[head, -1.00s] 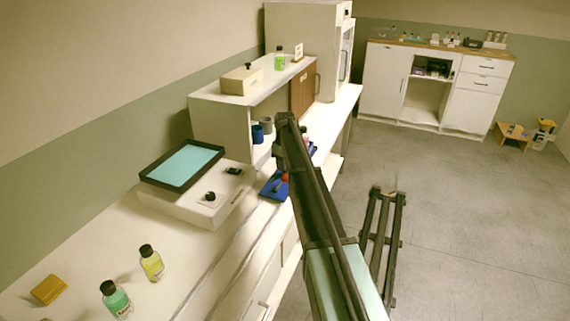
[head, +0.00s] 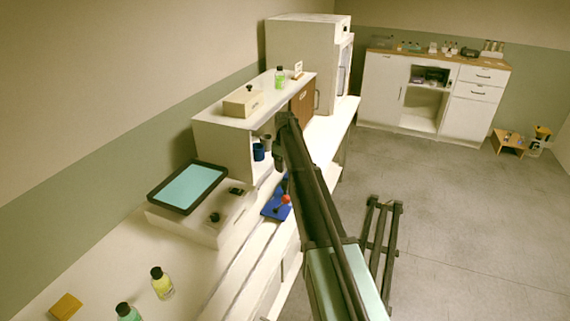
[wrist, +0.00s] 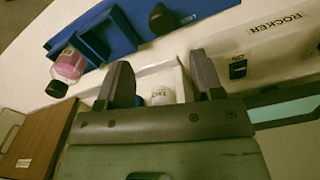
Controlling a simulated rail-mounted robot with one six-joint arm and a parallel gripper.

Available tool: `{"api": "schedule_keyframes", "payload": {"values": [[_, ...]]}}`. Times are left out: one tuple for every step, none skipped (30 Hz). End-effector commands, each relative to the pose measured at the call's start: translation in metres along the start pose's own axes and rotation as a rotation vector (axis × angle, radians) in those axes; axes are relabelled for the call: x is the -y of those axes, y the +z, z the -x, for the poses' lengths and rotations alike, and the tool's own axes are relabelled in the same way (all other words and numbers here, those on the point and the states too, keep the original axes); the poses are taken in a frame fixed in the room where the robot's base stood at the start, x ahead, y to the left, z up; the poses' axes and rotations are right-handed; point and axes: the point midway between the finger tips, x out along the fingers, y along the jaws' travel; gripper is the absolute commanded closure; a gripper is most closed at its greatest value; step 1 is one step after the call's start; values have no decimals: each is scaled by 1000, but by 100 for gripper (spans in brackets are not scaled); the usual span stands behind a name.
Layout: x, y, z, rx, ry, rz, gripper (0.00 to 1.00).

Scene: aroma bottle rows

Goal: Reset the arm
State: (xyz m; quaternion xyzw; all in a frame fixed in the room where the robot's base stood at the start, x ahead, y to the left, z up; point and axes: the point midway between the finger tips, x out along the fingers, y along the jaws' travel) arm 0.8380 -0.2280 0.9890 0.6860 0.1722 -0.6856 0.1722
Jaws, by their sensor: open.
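My gripper (wrist: 163,80) is open in the wrist view, its two dark fingers apart. A small white lidded item with unclear lettering (wrist: 162,96) shows between the fingers; I cannot tell how far below them it is, and nothing looks gripped. My arm reaches out over the bench in the head view, and its links hide most of the gripper there. The blue stand also shows in the wrist view (wrist: 130,38), near a pink bottle (wrist: 68,66).
A rocker device with a screen (head: 188,186) sits on the bench. A yellow bottle (head: 162,284), a green bottle (head: 127,312) and a yellow block (head: 66,306) stand at the near left. A shelf unit (head: 222,150) is behind, with a white cabinet (head: 308,60) beyond.

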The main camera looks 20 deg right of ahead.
Motion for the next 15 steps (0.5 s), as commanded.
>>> {"api": "schedule_keyframes", "payload": {"values": [[0, 0, 12, 0, 0, 0, 40], [0, 0, 13, 0, 0, 0, 40], [0, 0, 13, 0, 0, 0, 40], [0, 0, 12, 0, 0, 0, 40], [0, 0, 11, 0, 0, 0, 40], [0, 0, 10, 0, 0, 0, 40], [0, 0, 10, 0, 0, 0, 40], [0, 0, 9, 0, 0, 0, 40], [0, 0, 9, 0, 0, 0, 40], [0, 0, 9, 0, 0, 0, 40], [0, 0, 9, 0, 0, 0, 40], [0, 0, 9, 0, 0, 0, 40], [0, 0, 9, 0, 0, 0, 40], [0, 0, 9, 0, 0, -1, 40], [0, 0, 9, 0, 0, -10, 40]]}}
